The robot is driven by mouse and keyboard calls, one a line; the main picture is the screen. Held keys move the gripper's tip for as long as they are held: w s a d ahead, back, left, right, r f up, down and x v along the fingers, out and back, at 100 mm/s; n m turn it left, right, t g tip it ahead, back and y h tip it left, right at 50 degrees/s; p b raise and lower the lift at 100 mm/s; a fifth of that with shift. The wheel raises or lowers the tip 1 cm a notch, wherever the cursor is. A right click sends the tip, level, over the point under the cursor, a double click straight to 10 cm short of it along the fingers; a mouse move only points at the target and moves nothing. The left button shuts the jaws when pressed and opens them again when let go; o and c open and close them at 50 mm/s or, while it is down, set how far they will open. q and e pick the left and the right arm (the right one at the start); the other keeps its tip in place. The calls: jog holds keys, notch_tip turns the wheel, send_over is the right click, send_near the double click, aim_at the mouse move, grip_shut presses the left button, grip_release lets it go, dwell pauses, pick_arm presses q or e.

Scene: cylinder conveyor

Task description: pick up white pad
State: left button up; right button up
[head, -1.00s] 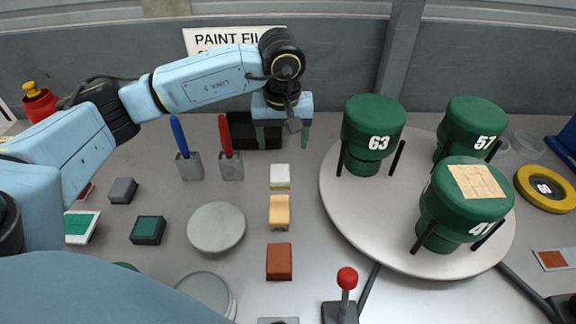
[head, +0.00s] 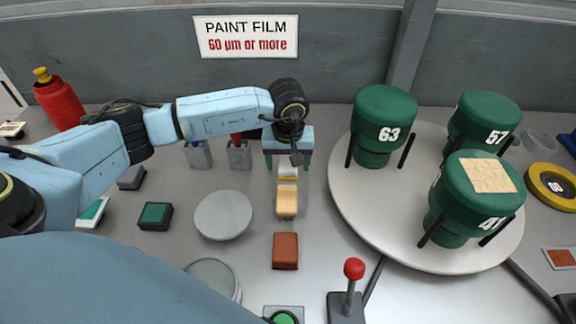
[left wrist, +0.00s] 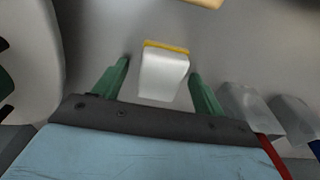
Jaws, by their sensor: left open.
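The white pad (head: 288,174), a small white block with a yellow band, lies on the grey table under my left gripper (head: 287,161). Part of the pad is hidden by the gripper in the head view. In the left wrist view, the white pad (left wrist: 163,76) sits between the two green fingers, with a gap on either side, and its yellow edge faces away from the palm. My left gripper is open and holds nothing. How far the fingertips are above the table is hard to tell. My right gripper is not in view.
A yellow block (head: 287,200) and a brown block (head: 285,251) lie in line nearer me. A round grey disc (head: 223,215) is left of them. A turntable (head: 366,214) with green cylinders stands right. Holders with blue and red handles stand just left of the gripper.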

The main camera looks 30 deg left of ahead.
aim_at(288, 163)
pick_arm(q)
jog(key=shift+c, duration=0.4)
jog(key=c, duration=1)
jog(key=shift+r, duration=0.2)
notch_tip(288, 163, up, 10)
jog(key=shift+f, duration=0.15)
